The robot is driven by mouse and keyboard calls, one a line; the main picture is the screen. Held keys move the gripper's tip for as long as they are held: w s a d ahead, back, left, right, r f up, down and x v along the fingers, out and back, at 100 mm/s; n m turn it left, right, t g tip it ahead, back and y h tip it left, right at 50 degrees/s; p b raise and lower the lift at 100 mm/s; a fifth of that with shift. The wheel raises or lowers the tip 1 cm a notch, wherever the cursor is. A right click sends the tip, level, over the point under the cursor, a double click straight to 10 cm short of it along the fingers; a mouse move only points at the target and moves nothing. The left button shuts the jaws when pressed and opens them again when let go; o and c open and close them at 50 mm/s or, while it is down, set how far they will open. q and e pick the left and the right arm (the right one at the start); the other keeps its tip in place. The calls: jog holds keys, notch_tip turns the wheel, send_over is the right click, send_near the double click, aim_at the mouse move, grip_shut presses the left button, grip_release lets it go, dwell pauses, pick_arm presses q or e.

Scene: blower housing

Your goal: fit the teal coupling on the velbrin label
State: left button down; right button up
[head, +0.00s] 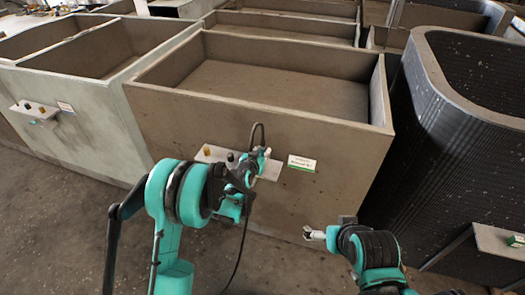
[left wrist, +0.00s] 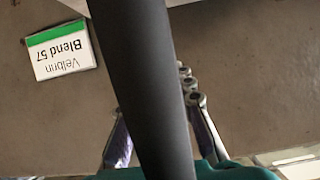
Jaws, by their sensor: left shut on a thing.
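My left gripper (head: 256,163) is shut at the front of the brown bin, beside a small pale shelf with fittings. A dark hose (head: 257,128) loops up from the gripper. The hose (left wrist: 160,90) also crosses the middle of the left wrist view, between the fingers, and hides much behind it. The held teal coupling is hard to tell from my teal gripper parts. The velbrin label (head: 301,163), white and green, is on the bin wall just right of the gripper. In the left wrist view the label (left wrist: 62,50) reads "Velbrin Blend 57" upside down. My right gripper (head: 316,234) is lower right, away from the shelf.
The pale shelf (head: 214,153) carries a dark fitting (head: 230,157) and a yellowish one (head: 206,150). The grey bin (head: 90,125) at left has a similar shelf (head: 33,111) and label. A ribbed dark bin (head: 430,150) stands at right. Open floor lies below.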

pick_arm(q)
notch_tip(320, 180, down, 2)
jog(key=shift+b, duration=0.35)
jog(key=shift+s, duration=0.1)
jog(key=shift+f+b, duration=0.65)
jog(key=shift+f, duration=0.1)
jog(key=shift+f, duration=0.6)
jog(key=c, duration=1.2)
grip_release()
jog(key=shift+s, duration=0.1)
jog(key=v, duration=1.2)
